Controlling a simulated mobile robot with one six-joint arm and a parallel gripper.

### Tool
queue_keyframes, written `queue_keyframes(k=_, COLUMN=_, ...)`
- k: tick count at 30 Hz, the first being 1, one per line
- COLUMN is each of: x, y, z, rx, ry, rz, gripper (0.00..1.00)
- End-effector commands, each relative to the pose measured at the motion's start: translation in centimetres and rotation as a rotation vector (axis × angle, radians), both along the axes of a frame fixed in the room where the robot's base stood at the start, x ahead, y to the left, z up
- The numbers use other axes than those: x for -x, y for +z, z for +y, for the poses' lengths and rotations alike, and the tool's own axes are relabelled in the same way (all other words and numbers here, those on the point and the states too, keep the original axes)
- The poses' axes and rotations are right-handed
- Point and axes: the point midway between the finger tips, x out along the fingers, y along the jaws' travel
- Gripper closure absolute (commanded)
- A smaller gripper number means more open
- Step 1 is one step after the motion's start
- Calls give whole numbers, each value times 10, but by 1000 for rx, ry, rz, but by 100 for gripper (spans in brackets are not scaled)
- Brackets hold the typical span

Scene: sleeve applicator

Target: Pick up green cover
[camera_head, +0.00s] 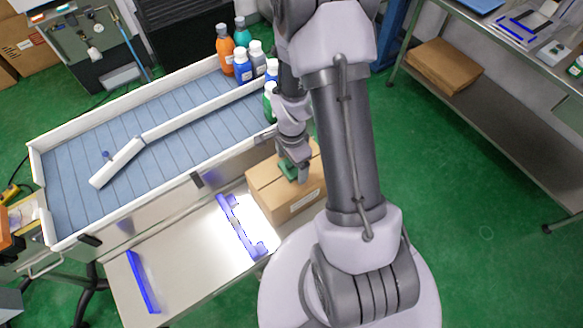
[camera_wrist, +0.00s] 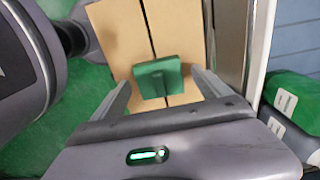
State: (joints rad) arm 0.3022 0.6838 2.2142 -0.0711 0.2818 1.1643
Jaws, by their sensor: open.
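The green cover (camera_wrist: 158,77) is a small block with a raised middle part. It rests on top of a cardboard box, between the two fingers of my gripper (camera_wrist: 160,88) in the wrist view. The fingers are open, with a gap on either side of the cover. In the head view my gripper (camera_head: 296,172) points down over the box, and the green cover (camera_head: 288,171) shows partly beside its fingers. The rest of the cover is hidden behind them there.
The cardboard box (camera_head: 273,192) stands on a metal table (camera_head: 190,255) with blue-edged guides (camera_head: 238,225). A conveyor (camera_head: 90,170) with white rails lies to the left. Several bottles, one an orange bottle (camera_head: 225,48), stand at its far end, close to my arm.

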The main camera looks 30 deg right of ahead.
Motion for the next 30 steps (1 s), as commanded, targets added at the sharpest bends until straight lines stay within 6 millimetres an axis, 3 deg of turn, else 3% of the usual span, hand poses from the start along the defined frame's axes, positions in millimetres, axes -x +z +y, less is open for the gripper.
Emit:
queue_keyframes(k=6, x=0, y=-1, z=0, rx=0, ry=0, rz=-1, gripper=13)
queue_keyframes(k=15, x=0, y=-1, z=0, rx=0, ry=0, rz=0, gripper=70)
queue_keyframes(k=17, x=0, y=-1, z=0, rx=0, ry=0, rz=0, gripper=78)
queue_keyframes(k=25, x=-1, y=2, z=-1, rx=0, ry=1, rz=-1, gripper=78)
queue_keyframes(k=30, x=-5, y=19, z=-5, rx=1, ry=3, rz=-2, gripper=78)
